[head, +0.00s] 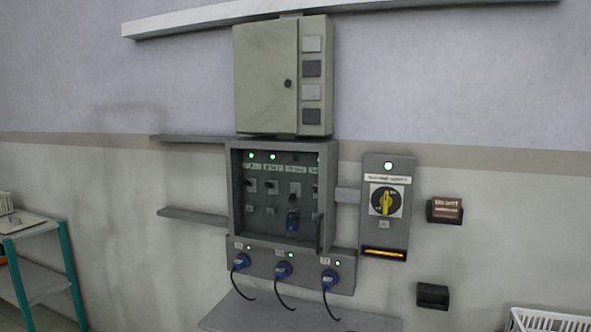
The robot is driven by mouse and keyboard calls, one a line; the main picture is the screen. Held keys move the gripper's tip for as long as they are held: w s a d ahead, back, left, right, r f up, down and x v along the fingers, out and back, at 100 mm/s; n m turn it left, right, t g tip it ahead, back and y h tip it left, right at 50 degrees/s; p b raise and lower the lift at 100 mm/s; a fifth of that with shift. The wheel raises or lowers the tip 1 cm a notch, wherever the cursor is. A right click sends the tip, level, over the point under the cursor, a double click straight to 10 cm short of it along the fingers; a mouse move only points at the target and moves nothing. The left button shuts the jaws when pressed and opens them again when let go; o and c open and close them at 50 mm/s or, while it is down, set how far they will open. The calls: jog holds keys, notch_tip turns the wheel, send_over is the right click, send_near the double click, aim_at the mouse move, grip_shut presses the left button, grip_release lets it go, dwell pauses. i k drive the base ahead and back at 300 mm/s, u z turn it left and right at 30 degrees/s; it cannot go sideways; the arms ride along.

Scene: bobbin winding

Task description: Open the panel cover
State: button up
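A grey panel box (235,205) is mounted on the wall in the middle of the head view. A dark upright bar (320,232), like a handle, shows at the lower right of the opening. The front may have a clear cover; I cannot tell for certain whether it is shut. Above the box is a beige cabinet (265,80) with a closed door and a dark round knob (288,83). My gripper is not in view.
Blue plugs (283,270) with black cables sit below the box, above a grey shelf (260,315). Right are a yellow rotary switch (385,201) and two dark holders (433,296). A teal-legged rack (45,275) stands left, a white basket (548,320) lower right.

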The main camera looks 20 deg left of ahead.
aim_at(238, 234)
jog(key=k, duration=0.6)
jog(key=u, duration=1)
jog(key=i, duration=1.3)
jog(key=z, duration=0.05)
